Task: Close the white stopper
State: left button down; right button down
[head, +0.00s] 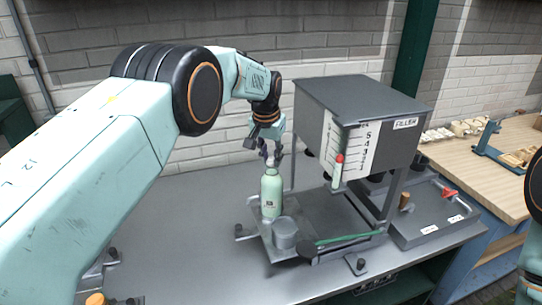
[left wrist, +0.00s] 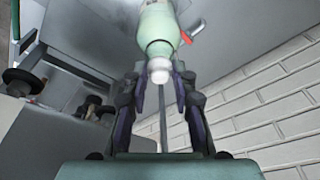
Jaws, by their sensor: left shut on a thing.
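A pale green bottle (head: 271,192) stands upright on a small grey platform beside the filler machine. It also shows in the left wrist view (left wrist: 158,28), with the white stopper (left wrist: 158,70) at its neck. My left gripper (head: 272,158) reaches down over the bottle's top. In the left wrist view its two fingers (left wrist: 160,76) are on either side of the white stopper and shut on it. The stopper is mostly hidden by the fingers in the head view. How far it sits in the neck I cannot tell. My right gripper is out of view.
A grey box labelled as a filler (head: 365,110), with a numbered scale and red-topped tube (head: 338,171), stands right of the bottle. A grey cup (head: 285,233) stands close in front of it. A tray with a red handle (head: 449,192) is at right. The bench's left side is mostly clear.

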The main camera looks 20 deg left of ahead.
pick_arm(q)
jog(key=shift+s+f, duration=0.1)
jog(key=shift+f, duration=0.05)
jog(key=c, duration=1.1)
grip_release()
jog(key=shift+o, duration=0.2)
jog(key=v, duration=1.2)
jog(key=shift+w, duration=0.2)
